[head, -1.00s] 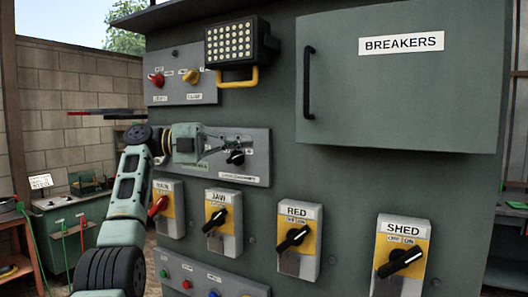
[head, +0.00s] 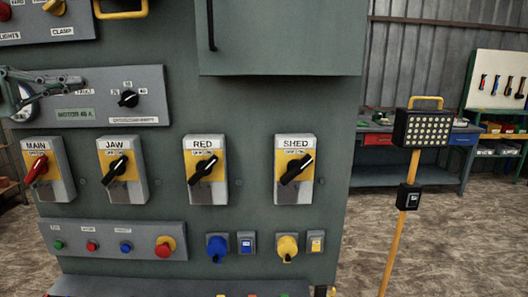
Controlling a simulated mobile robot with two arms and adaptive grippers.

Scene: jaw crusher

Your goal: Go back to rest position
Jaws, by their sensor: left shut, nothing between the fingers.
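My left gripper (head: 66,82) is at the left edge of the head view, in front of the grey panel with the small black rotary knob (head: 128,99). Its fingers are shut and empty, pointing right, and they are apart from the knob. Most of the left arm is cut off by the picture edge. My right gripper is not in view. Below are the MAIN switch (head: 37,168) with a red handle, and the JAW (head: 115,170), RED (head: 203,169) and SHED (head: 295,169) switches with black handles.
The green cabinet (head: 245,110) fills the left and middle. A button panel (head: 115,240) and blue and yellow sockets sit low on it. A work light on a yellow stand (head: 422,128) stands at right. A workbench (head: 430,145) is behind it. Floor between looks clear.

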